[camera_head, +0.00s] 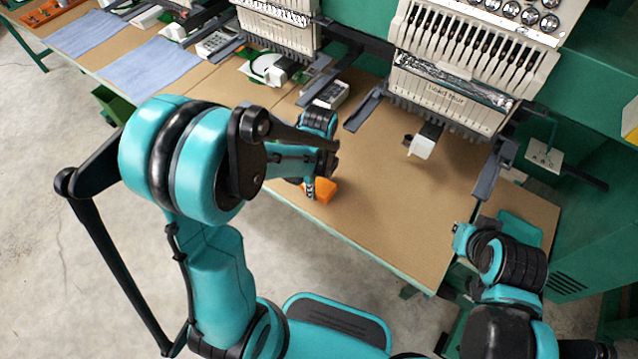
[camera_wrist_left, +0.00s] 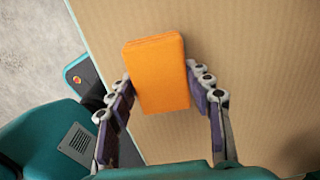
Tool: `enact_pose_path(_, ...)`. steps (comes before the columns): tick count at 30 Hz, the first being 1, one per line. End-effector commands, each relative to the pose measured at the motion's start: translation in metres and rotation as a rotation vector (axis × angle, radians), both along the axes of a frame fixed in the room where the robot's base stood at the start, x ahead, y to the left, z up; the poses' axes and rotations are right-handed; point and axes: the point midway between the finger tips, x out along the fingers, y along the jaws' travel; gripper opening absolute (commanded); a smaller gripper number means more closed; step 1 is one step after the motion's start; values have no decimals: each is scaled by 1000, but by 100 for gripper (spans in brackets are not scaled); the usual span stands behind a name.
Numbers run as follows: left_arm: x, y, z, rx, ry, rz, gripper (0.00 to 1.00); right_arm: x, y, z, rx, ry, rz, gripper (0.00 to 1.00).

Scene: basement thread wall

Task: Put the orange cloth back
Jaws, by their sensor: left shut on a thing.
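The orange cloth (camera_head: 319,190) is a small folded block at the front edge of the brown table, partly hidden by my left gripper (camera_head: 318,175) in the head view. In the left wrist view, the cloth (camera_wrist_left: 157,62) lies between the two fingers of my left gripper (camera_wrist_left: 160,80), which is shut on it. The brown tabletop shows behind it. My right arm's end (camera_head: 465,238) is at the lower right, beside the table's right end; its fingers do not show clearly.
Embroidery machine heads (camera_head: 455,85) overhang the table's back. Dark arms (camera_head: 365,108) reach out over the tabletop (camera_head: 385,215). Blue cloths (camera_head: 150,66) lie at the far left. The front middle of the tabletop is clear.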

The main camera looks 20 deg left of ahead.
Motion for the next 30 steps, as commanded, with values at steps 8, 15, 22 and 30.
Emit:
enact_pose_path(8,0,0,-3,0,0,0,71,0,0,-3,0,0,0,0)
enact_pose_path(15,0,0,-2,0,0,0,71,0,0,-2,0,0,0,0)
enact_pose_path(22,0,0,27,0,0,0,71,0,0,13,0,0,0,0)
enact_pose_path(30,0,0,88,0,0,0,71,0,0,37,0,0,0,0)
